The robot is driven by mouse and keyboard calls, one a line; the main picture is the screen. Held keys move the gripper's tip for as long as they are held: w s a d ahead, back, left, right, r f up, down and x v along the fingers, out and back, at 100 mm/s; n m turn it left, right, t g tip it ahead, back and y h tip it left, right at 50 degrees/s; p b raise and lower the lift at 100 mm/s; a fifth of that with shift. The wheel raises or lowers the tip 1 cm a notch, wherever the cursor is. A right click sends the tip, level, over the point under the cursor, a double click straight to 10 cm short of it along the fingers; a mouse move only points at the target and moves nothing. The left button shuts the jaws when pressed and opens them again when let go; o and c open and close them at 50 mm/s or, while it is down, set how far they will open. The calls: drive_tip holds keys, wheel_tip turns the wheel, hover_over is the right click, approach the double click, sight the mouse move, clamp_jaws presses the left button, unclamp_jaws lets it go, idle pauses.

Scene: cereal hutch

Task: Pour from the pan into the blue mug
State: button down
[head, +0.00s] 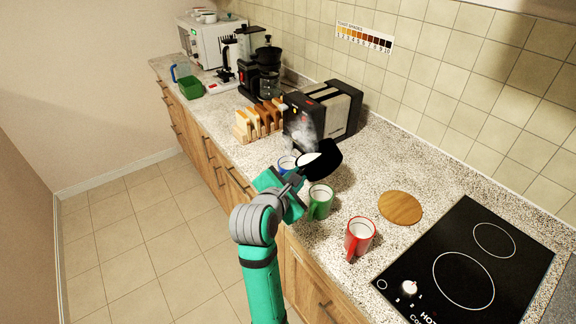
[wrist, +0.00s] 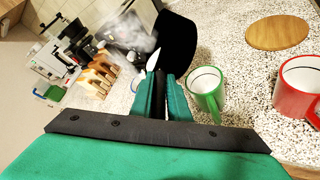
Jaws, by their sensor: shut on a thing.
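My gripper (head: 294,181) is shut on the handle of the black pan (head: 325,159) and holds it above the counter. The pan is tilted steeply, and in the wrist view it shows as a dark shape (wrist: 178,45) beyond my fingers (wrist: 160,95). A pale white patch shows at the pan's left side; I cannot tell whether it is a stream or contents. The blue mug (head: 286,162) stands on the counter just left of the pan, partly hidden by the pan and gripper. Its inside is not clearly seen.
A green mug (head: 320,202) and a red mug (head: 359,238) stand nearer the front right. A round wooden board (head: 400,208) and a black hob (head: 470,265) lie to the right. A toaster (head: 322,112) with steam before it and a toast rack (head: 259,121) stand behind.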

drive_tip(key=shift+w+a+h, duration=0.15)
drive_tip(key=shift+a+h, duration=0.1)
drive_tip(key=shift+h, duration=0.05)
idle(0.4)
